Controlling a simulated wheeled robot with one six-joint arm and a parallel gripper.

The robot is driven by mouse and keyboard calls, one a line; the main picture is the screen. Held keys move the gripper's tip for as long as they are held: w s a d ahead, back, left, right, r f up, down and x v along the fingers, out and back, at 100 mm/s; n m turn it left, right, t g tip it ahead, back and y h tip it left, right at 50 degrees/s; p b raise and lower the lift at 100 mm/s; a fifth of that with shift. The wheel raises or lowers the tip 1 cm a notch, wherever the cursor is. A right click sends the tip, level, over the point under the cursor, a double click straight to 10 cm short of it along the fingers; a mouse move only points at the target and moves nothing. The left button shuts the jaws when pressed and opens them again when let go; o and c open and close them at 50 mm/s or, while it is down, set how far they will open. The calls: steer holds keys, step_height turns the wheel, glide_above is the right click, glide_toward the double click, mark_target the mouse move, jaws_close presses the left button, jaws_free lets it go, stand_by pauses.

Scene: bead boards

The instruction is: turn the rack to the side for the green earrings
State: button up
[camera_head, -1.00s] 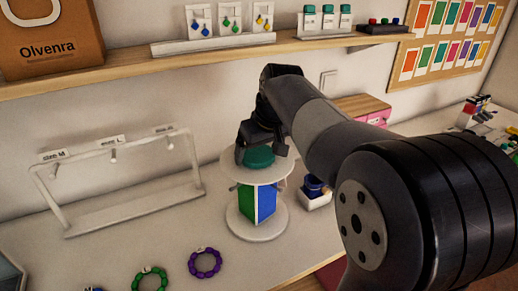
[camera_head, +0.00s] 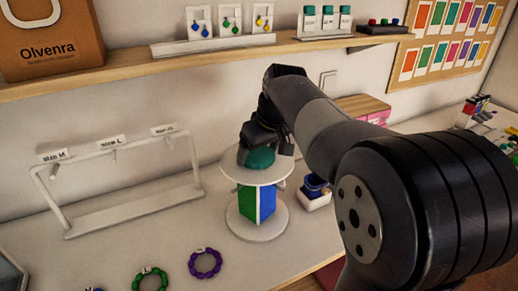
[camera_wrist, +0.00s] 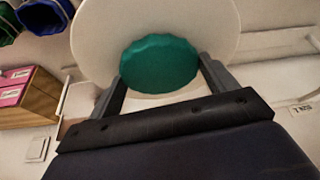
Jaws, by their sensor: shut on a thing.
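The rack (camera_head: 257,223) stands on the table as a white round base and top disc with a block between them. The block shows a green side (camera_head: 247,199) on the left and a blue side (camera_head: 266,203) on the right. A teal scalloped knob (camera_head: 261,158) sits on top, and it also shows in the wrist view (camera_wrist: 160,63). My gripper (camera_head: 258,150) is shut on the knob from above, with one finger on each side in the wrist view (camera_wrist: 163,80). The green earrings (camera_head: 231,24) hang on a white card on the shelf, between blue and yellow pairs.
A white bar stand (camera_head: 120,185) with size labels is left of the rack. A small white box with blue items (camera_head: 316,195) is close on its right. Green (camera_head: 150,281) and purple (camera_head: 205,263) bracelets lie in front at left. The wooden shelf (camera_head: 200,55) runs above.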

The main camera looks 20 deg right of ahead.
steer(key=n, duration=0.2)
steer(key=n+g+y+p, duration=0.1)
steer(key=n, duration=0.1)
steer(key=n+y+p, duration=0.1)
steer(key=n, duration=0.1)
steer(key=shift+w+d+r+n+g, duration=0.1)
steer(key=shift+w+d+n+g, duration=0.1)
steer(key=shift+d+n+g, duration=0.15)
steer(key=n+g+p, duration=0.1)
steer(key=n, duration=0.2)
steer(key=shift+w+n+y, duration=0.15)
steer(key=shift+n+y, duration=0.2)
steer(key=shift+y, duration=0.05)
steer(key=shift+w+n+g+p, duration=0.1)
steer(key=shift+n+g+p, duration=0.5)
steer(key=shift+n, duration=0.9)
steer(key=o, duration=1.3)
steer(key=shift+o, duration=0.2)
steer(key=v, duration=1)
steer(key=shift+d+r, duration=0.2)
steer(key=shift+r, duration=0.1)
steer(key=shift+w, duration=0.15)
